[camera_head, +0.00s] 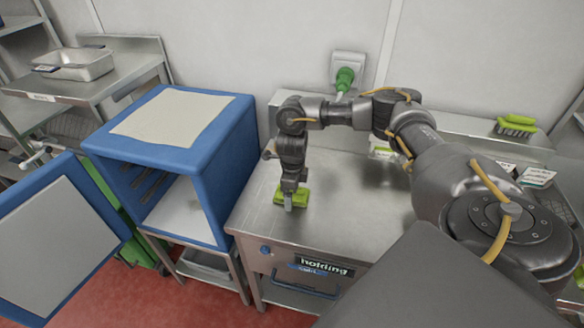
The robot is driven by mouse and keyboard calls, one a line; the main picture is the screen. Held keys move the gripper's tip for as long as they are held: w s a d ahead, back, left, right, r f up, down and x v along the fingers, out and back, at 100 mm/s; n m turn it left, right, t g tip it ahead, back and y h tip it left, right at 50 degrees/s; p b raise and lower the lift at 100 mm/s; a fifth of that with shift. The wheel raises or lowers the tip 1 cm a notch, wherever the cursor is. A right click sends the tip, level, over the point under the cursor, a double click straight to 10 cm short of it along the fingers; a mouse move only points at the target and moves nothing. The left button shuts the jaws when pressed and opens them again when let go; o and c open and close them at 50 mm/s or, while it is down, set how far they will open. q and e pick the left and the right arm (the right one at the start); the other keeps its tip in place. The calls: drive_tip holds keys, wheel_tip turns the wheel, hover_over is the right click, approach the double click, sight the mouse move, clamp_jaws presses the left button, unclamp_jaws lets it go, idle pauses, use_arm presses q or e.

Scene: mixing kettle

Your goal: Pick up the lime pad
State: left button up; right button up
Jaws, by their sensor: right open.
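The lime pad (303,198) lies on the steel table top (340,220), near its left front part. My right gripper (289,198) points straight down at the pad, with its fingers at the pad's near side. The gripper is open, and its fingers hide part of the pad. Whether the fingers touch the pad cannot be told. My left gripper is not in view.
A blue box (220,150) with an open door (60,235) stands left of the table. A lime brush (515,126) lies on the ledge at the back right. A green plug (344,78) is in the wall socket. The table's middle is clear.

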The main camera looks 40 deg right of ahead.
drive_tip(key=c, duration=1.1)
drive_tip(key=shift+r+b, duration=0.45)
wheel_tip(320, 180, up, 3)
drive_tip(key=shift+w+a+f, duration=0.1)
drive_tip(key=shift+w+a, duration=0.05)
drive_tip(key=a+r, duration=0.3)
drive_tip(key=a, duration=0.1)
drive_tip(key=a+r+b, duration=0.1)
drive_tip(key=a+r, duration=0.2)
drive_tip(key=a, duration=0.2)
drive_tip(key=a+r+b, duration=0.1)
drive_tip(key=a+r, duration=0.2)
drive_tip(key=a, duration=0.1)
drive_tip(key=shift+w+a+r, duration=0.2)
drive_tip(key=shift+w+a, duration=0.1)
drive_tip(key=shift+a, duration=0.05)
